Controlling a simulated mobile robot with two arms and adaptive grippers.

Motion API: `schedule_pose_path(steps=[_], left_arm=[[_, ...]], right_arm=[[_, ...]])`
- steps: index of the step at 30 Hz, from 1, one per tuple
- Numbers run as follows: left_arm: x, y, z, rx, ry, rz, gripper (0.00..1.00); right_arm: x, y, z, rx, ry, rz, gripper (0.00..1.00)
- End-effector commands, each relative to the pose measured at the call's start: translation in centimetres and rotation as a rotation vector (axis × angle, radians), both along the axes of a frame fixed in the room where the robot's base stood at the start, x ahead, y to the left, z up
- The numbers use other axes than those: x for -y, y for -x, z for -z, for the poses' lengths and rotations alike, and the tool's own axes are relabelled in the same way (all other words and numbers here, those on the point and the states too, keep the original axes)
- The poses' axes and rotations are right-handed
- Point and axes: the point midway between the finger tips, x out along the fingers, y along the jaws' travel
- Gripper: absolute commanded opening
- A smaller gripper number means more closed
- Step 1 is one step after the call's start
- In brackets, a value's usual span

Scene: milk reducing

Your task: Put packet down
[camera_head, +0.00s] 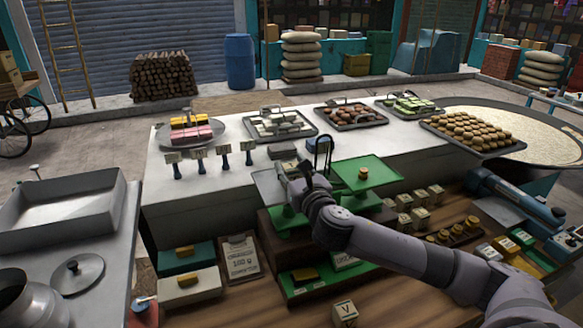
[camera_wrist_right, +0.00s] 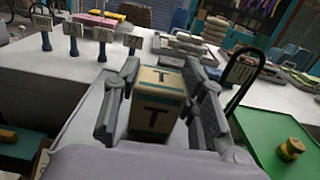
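The packet (camera_wrist_right: 157,100), a small tan and teal box marked T, sits between the fingers of my right gripper (camera_wrist_right: 160,80) in the right wrist view. Both fingers appear to press on its sides. In the head view the right gripper (camera_head: 298,172) is over the grey left pan (camera_head: 268,188) of a green balance scale. The packet is largely hidden there. I cannot tell whether it touches the pan. The green right pan (camera_head: 380,182) carries a small brass weight (camera_head: 363,174). My left gripper is not in view.
A black hoop handle (camera_head: 321,150) stands close behind the gripper. Labelled blue-handled stands (camera_head: 223,160) line the white counter (camera_head: 185,228). Sweet trays (camera_head: 281,124) sit farther back. Several lettered blocks (camera_head: 420,215) and brass weights (camera_head: 457,232) lie to the right of the scale.

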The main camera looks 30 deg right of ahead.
Motion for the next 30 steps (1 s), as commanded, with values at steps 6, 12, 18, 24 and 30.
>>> schedule_pose_path(steps=[6, 12, 18, 24, 30], left_arm=[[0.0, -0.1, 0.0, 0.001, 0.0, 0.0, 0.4], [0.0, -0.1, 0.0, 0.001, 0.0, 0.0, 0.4], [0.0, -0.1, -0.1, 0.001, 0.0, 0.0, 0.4], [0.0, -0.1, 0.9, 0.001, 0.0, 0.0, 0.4], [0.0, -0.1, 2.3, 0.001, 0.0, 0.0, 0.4]], right_arm=[[0.0, 0.0, 0.0, 0.0, 0.0, 0.0, 0.54], [0.0, 0.0, 0.0, 0.0, 0.0, 0.0, 0.57], [0.0, 0.1, -0.3, 0.0, 0.0, 0.0, 0.57], [-0.6, 2.5, 0.0, -0.001, 0.003, -0.002, 0.57], [-1.6, 6.4, 0.2, -0.002, 0.004, -0.004, 0.57]])
